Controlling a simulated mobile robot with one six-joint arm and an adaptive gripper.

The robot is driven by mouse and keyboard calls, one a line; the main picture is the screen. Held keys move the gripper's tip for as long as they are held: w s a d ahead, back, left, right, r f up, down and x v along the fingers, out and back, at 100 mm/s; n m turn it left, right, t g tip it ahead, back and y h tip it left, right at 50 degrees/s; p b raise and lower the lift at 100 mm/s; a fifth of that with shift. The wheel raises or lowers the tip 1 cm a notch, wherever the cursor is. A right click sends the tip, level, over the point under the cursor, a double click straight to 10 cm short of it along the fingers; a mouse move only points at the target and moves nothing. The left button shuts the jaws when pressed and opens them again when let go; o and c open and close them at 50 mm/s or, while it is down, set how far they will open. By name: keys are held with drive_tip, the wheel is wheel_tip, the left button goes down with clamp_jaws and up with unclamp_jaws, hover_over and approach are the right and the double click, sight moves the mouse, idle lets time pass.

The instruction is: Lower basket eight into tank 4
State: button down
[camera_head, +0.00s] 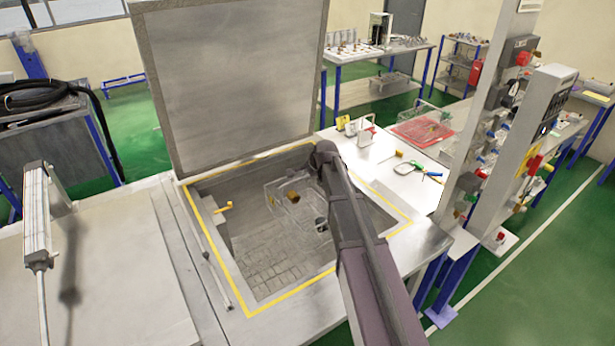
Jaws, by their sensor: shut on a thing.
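An open tank with a yellow-edged rim (258,306) lies in front of me, its big grey lid (235,80) standing raised behind it. A see-through wire basket (278,190) with brass-coloured parts is within the tank opening, above its tiled floor (275,265). My arm reaches over the tank from the lower right. My gripper (319,168), at the arm's far end, is shut on the basket, though its fingers are mostly hidden. The arm covers the basket's right side. I cannot read a number on basket or tank, or tell whether the basket touches the floor.
A pneumatic cylinder (37,215) stands on the closed surface at left. A yellow outlet (224,208) juts from the tank's left wall. The right-hand worktop holds tools (409,167) and a red tray (422,131). A tall valve panel (525,155) stands right of my arm.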

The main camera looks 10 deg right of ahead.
drive_tip(key=shift+f, duration=0.2)
wheel_tip(320, 180, down, 23)
drive_tip(key=b, duration=2.3)
drive_tip(key=shift+f+b, duration=0.2)
drive_tip(key=shift+b, duration=0.2)
idle(1.5)
drive_tip(key=shift+f+b, duration=0.3)
idle(0.8)
drive_tip(key=c, duration=0.7)
unclamp_jaws()
drive_tip(key=shift+o, duration=0.2)
drive_tip(key=shift+r, duration=0.15)
